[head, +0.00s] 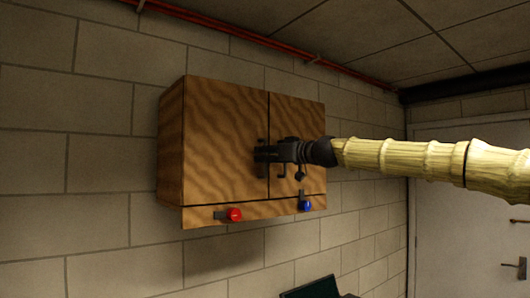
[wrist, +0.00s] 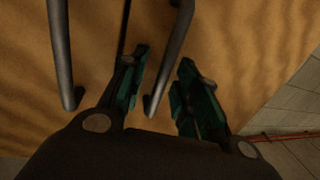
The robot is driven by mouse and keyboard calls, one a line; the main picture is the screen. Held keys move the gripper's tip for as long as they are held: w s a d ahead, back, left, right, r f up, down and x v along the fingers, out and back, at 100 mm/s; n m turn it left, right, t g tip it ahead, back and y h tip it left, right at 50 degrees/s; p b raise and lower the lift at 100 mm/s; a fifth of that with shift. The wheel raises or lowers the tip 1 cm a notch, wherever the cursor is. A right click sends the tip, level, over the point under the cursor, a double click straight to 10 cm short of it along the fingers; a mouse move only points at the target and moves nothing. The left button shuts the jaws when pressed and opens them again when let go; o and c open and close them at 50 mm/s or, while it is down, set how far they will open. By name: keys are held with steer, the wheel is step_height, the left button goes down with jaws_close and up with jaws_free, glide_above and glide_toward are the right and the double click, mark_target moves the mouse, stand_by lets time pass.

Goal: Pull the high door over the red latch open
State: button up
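The wooden wall cabinet has a left door (head: 222,135) above the red latch (head: 234,215) and a right door (head: 296,118) above the blue latch (head: 307,206). Both doors look shut. The red latch's bar lies sideways; the blue latch's bar points up. My gripper (head: 262,155) is at the lower inner edge of the left door, largely hiding its handle. In the wrist view, this dark handle (wrist: 178,40) runs between my open fingers (wrist: 164,64), with gaps visible beside it. I cannot tell whether any finger touches it. The other door's handle (wrist: 61,55) is outside the fingers.
A block wall (head: 100,150) surrounds the cabinet, and a red pipe (head: 240,33) runs above it. A dark screen (head: 312,288) is below. A grey room door (head: 465,240) is at the right. The space left of the cabinet is clear.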

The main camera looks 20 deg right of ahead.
steer(key=shift+w+a, duration=0.1)
steer(key=shift+a, duration=0.05)
steer(key=shift+r, duration=0.1)
jaws_close()
stand_by(0.4)
